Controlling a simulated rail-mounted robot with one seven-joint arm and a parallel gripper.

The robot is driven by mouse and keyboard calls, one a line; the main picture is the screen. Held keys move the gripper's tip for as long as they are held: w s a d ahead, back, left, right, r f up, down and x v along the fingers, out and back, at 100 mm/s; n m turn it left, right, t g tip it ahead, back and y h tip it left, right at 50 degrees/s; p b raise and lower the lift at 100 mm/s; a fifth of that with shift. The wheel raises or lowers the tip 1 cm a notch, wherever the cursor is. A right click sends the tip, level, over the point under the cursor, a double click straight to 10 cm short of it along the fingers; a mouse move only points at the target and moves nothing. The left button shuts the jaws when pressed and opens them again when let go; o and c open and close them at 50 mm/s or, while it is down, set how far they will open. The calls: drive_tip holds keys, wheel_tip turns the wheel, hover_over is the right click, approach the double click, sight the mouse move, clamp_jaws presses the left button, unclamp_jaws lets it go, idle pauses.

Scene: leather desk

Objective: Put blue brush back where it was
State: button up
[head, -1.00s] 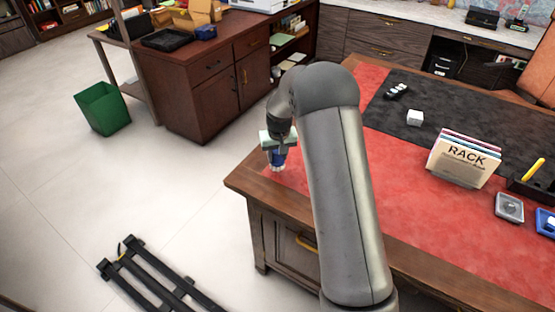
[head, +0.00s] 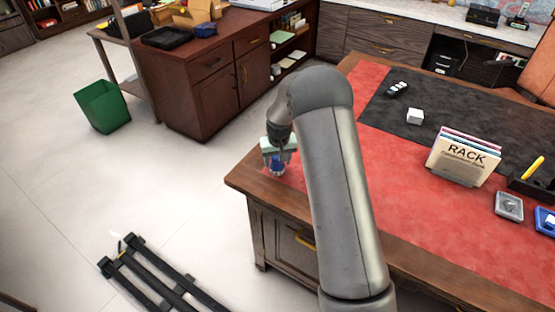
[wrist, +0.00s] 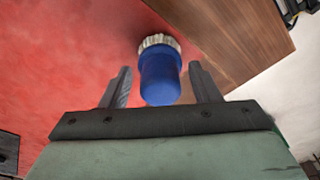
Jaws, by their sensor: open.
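The blue brush (head: 277,163) is at the near-left corner of the desk, bristle end down, by the border of the red leather and the wood edge. In the wrist view the blue brush (wrist: 160,78) points away from me, its pale bristles at the far end against the desk. My gripper (head: 278,160) is right above it. In the wrist view my gripper (wrist: 162,88) is open, with one finger on each side of the brush and a gap on both sides. The desk under the bristles is partly hidden by the brush.
The wooden desk edge (head: 246,184) is close to the brush, with floor beyond. The red leather (head: 400,185) between is clear.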

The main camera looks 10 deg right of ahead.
sight(279, 170)
wheel_tip(279, 170, up, 12)
drive_tip(key=s+b, duration=0.2)
drive_tip(key=s+r, duration=0.5)
drive_tip(key=s, duration=0.4)
drive_tip(key=s+g, duration=0.1)
drive_tip(key=s, duration=2.7)
drive_tip(key=shift+a, duration=0.2)
drive_tip(key=shift+r, duration=0.1)
